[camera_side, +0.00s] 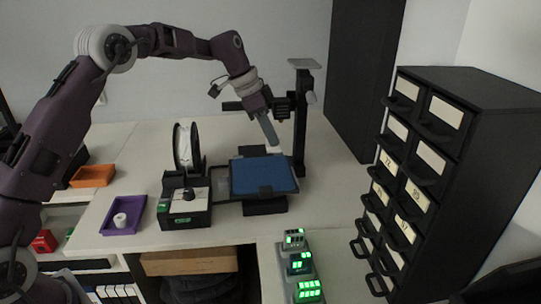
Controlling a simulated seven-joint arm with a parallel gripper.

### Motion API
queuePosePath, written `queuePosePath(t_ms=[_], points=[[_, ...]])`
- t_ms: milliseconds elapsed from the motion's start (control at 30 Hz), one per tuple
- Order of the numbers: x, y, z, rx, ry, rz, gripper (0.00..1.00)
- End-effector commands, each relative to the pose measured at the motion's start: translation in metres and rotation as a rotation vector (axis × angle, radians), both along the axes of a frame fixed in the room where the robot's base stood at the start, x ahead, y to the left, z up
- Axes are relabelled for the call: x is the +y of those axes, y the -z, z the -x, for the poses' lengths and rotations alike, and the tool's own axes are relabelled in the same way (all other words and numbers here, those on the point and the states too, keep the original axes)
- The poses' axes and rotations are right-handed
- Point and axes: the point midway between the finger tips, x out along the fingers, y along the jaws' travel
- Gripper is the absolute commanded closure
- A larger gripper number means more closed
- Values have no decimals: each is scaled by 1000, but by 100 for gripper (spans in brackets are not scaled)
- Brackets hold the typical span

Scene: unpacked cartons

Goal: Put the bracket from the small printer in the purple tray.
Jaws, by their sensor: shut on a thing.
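My gripper (266,120) is above the small printer (222,181), pointing down and slightly right. It is shut on a slim grey-blue piece (270,132), which looks like the bracket, though its exact shape is hard to make out. The piece is apart from the printer's blue bed (264,175), with clear space below it. The purple tray (134,205) lies on the white worktop to the left of the printer. A small white ring-like object (119,220) is in the tray.
The printer's upright post (300,125) stands just right of my gripper. A filament spool (187,145) stands behind the control box (184,205), between printer and tray. An orange tray (92,176) is farther left. A black drawer cabinet (470,110) is at right.

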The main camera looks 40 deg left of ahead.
Motion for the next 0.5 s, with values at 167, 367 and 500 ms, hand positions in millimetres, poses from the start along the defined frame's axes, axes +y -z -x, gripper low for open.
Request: queuePosePath(t_ms=[167,367,500], points=[[0,-57,-1,-6,0,-2,100],[0,-91,-1,-1,0,0,100],[0,-101,0,0,0,0,100]])
